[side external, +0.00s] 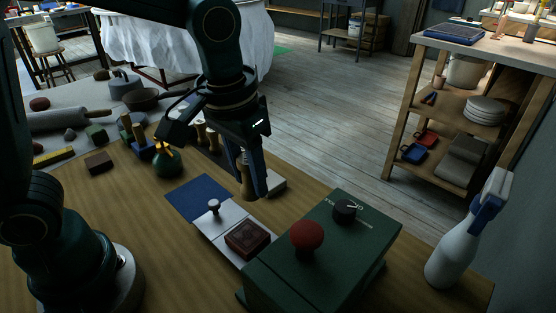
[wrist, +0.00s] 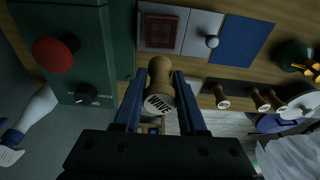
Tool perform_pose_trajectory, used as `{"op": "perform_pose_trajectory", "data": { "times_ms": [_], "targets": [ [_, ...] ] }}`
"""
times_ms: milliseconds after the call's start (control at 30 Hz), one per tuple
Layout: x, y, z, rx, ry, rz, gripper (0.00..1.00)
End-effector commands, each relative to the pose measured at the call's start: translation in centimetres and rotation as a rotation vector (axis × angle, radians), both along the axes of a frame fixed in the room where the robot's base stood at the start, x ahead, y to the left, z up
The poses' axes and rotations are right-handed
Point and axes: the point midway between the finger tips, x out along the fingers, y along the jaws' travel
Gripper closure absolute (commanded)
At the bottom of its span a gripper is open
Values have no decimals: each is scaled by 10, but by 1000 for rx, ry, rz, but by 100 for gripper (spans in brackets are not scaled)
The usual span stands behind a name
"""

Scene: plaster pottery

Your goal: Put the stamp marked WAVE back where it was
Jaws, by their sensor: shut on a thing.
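My gripper (side external: 256,188) is shut on a wooden stamp (side external: 246,182), holding it above the table edge behind the tiles. In the wrist view the held stamp (wrist: 159,86) sits between the two fingers, its pale round end lettered, seemingly WAVE, toward the camera. Several similar wooden stamps (wrist: 222,98) stand in a row to the right of it, apart from my gripper. In the side view part of that row (side external: 212,139) shows behind my gripper; the rest is hidden. A pale block (side external: 276,186) lies just right of the fingers.
A green press box (side external: 320,255) with a red button (side external: 307,236) and black dial (side external: 344,210) stands at front right. A dark red carved block (side external: 247,238) and a small knobbed piece (side external: 214,207) sit on pale tiles beside a blue square (side external: 200,197). A spray bottle (side external: 458,245) stands right.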

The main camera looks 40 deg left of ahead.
Motion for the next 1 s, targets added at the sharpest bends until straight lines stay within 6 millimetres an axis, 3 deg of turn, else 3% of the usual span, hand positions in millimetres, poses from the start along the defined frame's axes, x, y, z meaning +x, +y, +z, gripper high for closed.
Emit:
{"op": "perform_pose_trajectory", "data": {
  "times_ms": [267,500,733,833,1000],
  "targets": [
    [67,46,15,0,1,234,100],
    [112,124,11,1,1,486,100],
    [125,203,-8,2,1,692,100],
    [122,220,-16,2,0,736,100],
    [118,229,-31,3,-1,760,100]
  ]
}}
